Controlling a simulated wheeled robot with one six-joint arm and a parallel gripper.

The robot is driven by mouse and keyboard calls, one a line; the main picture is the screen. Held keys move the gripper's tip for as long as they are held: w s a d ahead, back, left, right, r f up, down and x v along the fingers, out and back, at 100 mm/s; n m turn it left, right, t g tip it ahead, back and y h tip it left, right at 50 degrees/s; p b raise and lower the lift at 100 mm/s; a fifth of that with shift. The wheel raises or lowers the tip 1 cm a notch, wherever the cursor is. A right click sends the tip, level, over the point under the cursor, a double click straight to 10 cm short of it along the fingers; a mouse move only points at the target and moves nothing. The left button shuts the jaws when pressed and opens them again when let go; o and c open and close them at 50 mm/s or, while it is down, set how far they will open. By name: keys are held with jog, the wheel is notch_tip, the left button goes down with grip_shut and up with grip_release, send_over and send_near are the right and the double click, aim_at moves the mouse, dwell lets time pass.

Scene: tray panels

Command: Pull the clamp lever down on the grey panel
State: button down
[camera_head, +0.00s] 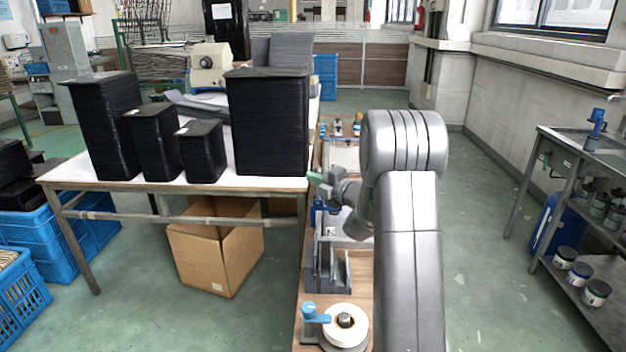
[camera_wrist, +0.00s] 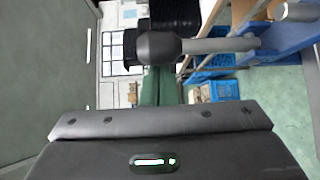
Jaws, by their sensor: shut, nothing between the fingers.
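In the wrist view a lever with a dark round knob (camera_wrist: 158,47) on a grey rod lies across the upper middle, the rod running right. I take it for the clamp lever. My gripper (camera_wrist: 158,72) shows green fingers pointing up the picture, shut and empty. Their tips are at the knob's lower edge in the picture; I cannot tell whether they touch it. In the head view my gripper (camera_head: 315,178) is a small green tip left of my arm, above the narrow bench. A grey panel (camera_head: 349,226) is partly hidden by my arm; the lever cannot be made out there.
The narrow wooden bench (camera_head: 307,310) carries a grey slotted rack (camera_head: 328,272), a white roll (camera_head: 345,325) and a blue-handled tool (camera_head: 315,314). A table (camera_head: 205,184) with black stacks stands left. A metal workbench (camera_head: 580,270) stands right. Floor between is clear.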

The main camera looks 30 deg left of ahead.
jog(key=shift+d+b, duration=0.1)
jog(key=shift+b, duration=0.2)
jog(key=shift+w+d+m+y+b, duration=0.15)
jog(key=shift+m+y+b, duration=0.15)
jog(key=shift+b, duration=0.2)
